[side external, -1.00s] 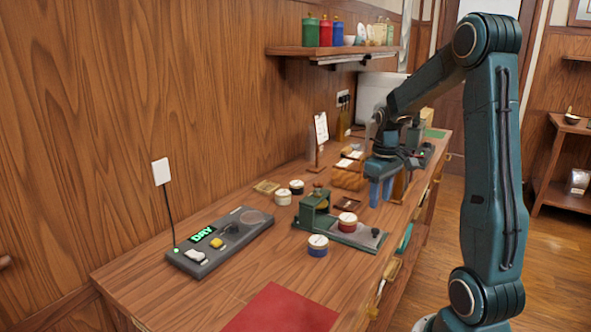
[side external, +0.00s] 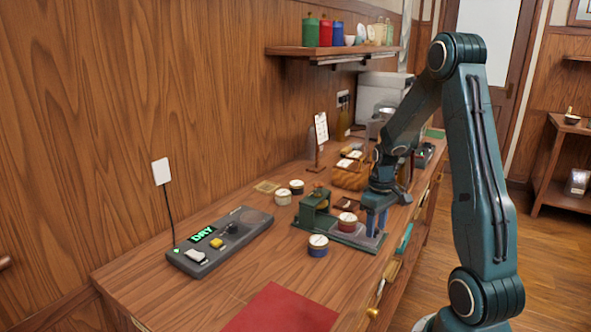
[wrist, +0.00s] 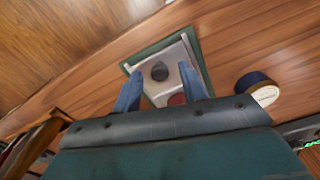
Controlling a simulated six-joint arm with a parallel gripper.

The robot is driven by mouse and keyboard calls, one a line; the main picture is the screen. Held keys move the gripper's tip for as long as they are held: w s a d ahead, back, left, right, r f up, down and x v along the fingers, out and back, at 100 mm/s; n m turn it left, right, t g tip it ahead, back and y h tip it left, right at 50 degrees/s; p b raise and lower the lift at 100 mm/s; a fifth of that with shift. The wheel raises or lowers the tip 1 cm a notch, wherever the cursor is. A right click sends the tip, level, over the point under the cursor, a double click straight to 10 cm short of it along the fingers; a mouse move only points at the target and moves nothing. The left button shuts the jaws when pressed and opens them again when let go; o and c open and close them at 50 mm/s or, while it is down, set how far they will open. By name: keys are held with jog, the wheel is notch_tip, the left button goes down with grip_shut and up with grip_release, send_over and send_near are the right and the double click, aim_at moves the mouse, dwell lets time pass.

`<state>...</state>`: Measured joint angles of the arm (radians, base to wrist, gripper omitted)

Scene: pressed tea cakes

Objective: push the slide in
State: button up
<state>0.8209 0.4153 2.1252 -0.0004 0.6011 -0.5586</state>
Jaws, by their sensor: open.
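The small green press (side external: 314,208) stands on the bench, with its grey metal slide (side external: 358,240) drawn out to the right. A red tin with a pale lid (side external: 347,221) sits on the slide, outside the press. My gripper (side external: 376,226) is open and low over the slide's outer end; contact cannot be told. In the wrist view, its blue fingers (wrist: 162,88) stand apart on either side of the slide (wrist: 150,88).
A blue tin (side external: 318,246) stands just in front of the press. Two more tins (side external: 290,192) stand behind it. A grey device reading DRY (side external: 222,240) lies to the left, and a red mat (side external: 283,310) in front. The bench's front edge is close to the slide.

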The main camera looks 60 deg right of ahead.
aim_at(341, 215)
grip_shut()
jog(key=shift+w, duration=0.1)
jog(key=w, duration=1)
jog(key=shift+w, duration=0.2)
jog(key=shift+c, duration=0.6)
grip_release()
jog(key=shift+w, duration=0.1)
jog(key=shift+o, duration=0.6)
jog(key=shift+r, duration=0.1)
